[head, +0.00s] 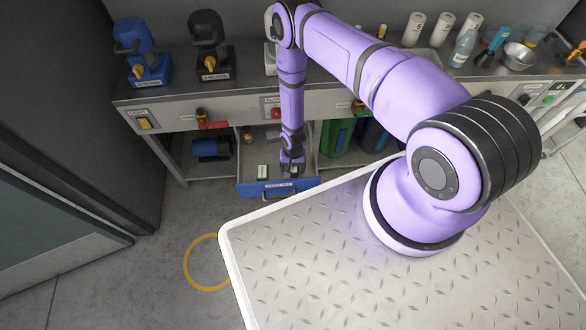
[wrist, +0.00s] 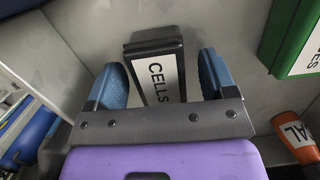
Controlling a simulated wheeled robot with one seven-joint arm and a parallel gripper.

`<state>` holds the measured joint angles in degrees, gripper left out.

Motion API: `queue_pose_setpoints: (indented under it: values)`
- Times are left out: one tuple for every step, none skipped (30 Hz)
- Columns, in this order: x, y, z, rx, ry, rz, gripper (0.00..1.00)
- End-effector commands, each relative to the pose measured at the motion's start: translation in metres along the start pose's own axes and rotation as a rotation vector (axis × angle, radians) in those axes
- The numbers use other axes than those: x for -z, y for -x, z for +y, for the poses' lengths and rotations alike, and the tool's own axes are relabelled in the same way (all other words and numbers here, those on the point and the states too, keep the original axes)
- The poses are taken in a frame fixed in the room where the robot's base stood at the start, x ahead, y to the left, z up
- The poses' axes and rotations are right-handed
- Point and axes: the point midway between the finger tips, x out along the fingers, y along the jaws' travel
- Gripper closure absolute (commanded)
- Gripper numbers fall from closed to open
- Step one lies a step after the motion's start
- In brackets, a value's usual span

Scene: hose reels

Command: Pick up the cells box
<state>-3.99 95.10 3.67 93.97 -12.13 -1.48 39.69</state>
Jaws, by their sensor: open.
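The cells box (wrist: 157,80) is a dark box with a white label reading "CELLS", seen from above in the wrist view. It lies on the grey floor of an open drawer. My gripper (wrist: 162,68) is open, with one blue-padded finger on each side of the box in the picture. I cannot tell whether the fingertips are level with it or still above it. In the head view my gripper (head: 292,162) points down into the drawer, whose front is blue (head: 250,190). The box is not clearly visible there.
A green box with a white label (wrist: 287,38) lies to the right in the drawer, with an orange labelled item (wrist: 296,130) below it. The workbench (head: 180,100) overhangs behind the drawer. Blue (head: 142,55) and black (head: 210,48) devices stand on top.

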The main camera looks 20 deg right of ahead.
Motion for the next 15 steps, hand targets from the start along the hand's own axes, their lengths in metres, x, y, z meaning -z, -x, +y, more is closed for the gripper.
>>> queue_pose_setpoints:
  values:
    - [0.0000, 0.0002, 0.0000, 0.000, 0.000, 0.000, 0.22]
    - [0.0000, 0.0002, 0.0000, 0.000, 0.000, 0.000, 0.22]
    - [0.0000, 0.0003, 0.0000, 0.000, 0.000, 0.000, 0.32]
    - [0.0000, 0.0003, 0.0000, 0.000, 0.000, 0.000, 0.38]
    - [0.0000, 0.0003, 0.0000, 0.000, 0.000, 0.000, 0.45]
    - [0.0000, 0.0003, 0.0000, 0.000, 0.000, 0.000, 0.54]
    - [0.0000, 0.0004, 0.0000, 0.000, 0.000, 0.000, 0.61]
    - [0.0000, 0.0004, 0.0000, 0.000, 0.000, 0.000, 0.68]
    - [0.0000, 0.0004, 0.0000, 0.000, 0.000, 0.000, 0.77]
    - [0.0000, 0.0004, 0.0000, 0.000, 0.000, 0.000, 0.77]
    - [0.0000, 0.0005, 0.0000, 0.000, 0.000, 0.000, 0.77]
    - [0.0000, 0.0005, 0.0000, 0.000, 0.000, 0.000, 0.77]
    - [0.0000, 0.0005, 0.0000, 0.000, 0.000, 0.000, 0.77]
    - [0.0000, 0.0005, 0.0000, 0.000, 0.000, 0.000, 0.77]
    - [0.0000, 0.0005, 0.0000, 0.000, 0.000, 0.000, 0.77]
